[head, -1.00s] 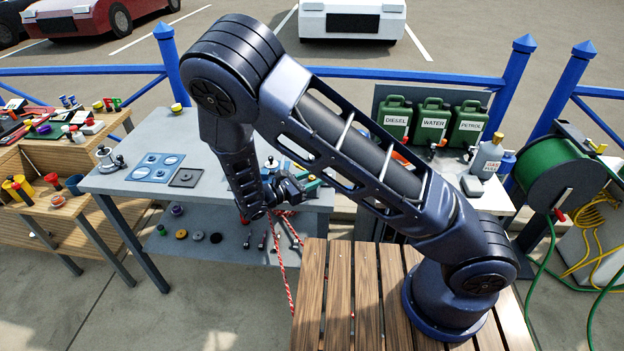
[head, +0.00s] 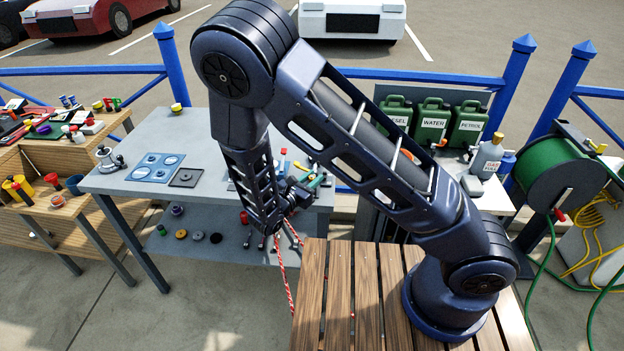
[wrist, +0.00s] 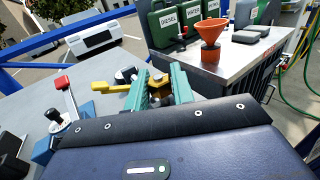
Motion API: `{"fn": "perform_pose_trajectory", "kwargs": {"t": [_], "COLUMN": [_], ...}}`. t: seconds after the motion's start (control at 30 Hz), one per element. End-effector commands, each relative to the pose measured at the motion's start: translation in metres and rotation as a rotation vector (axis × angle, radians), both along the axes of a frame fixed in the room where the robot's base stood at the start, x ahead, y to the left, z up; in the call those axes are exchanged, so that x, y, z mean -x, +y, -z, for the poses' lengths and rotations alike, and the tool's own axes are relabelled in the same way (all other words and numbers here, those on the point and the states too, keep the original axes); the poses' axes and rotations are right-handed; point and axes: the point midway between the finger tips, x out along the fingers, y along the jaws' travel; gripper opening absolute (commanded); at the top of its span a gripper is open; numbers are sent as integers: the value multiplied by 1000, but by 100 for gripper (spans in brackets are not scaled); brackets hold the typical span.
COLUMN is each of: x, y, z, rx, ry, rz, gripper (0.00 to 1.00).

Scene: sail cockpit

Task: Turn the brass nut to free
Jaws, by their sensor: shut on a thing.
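In the wrist view, my gripper (wrist: 160,88) has its two teal fingers closed around a yellow brass piece, which looks like the brass nut (wrist: 112,87). A small part also shows between the fingers, beside dark, rounded metal parts. The exact grip is partly hidden by the fingers and the dark gripper body. In the head view, my gripper (head: 312,184) is at the right end of the grey workbench (head: 225,140); the nut cannot be made out there.
A red-handled lever on a blue base (wrist: 62,84) stands left of my gripper. An orange funnel (wrist: 209,48) and green cans (wrist: 168,22) stand on a table beyond. Red-and-white rope (head: 281,275) hangs below. A blue railing (head: 90,71) runs behind.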

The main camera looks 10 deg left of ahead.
Motion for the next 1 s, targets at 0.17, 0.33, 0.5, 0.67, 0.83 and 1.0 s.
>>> {"fn": "perform_pose_trajectory", "kwargs": {"t": [0.17,0.33,0.5,0.67,0.83,1.0], "x": [0,0,0,1,13,38], "y": [0,0,0,1,9,25], "z": [0,0,0,0,0,0], "rx": [-1,-1,0,0,-1,-2], "ry": [0,0,0,0,-1,1], "rz": [-1,0,0,0,-1,-3], "gripper": [1,40,44,44,44,44]}}
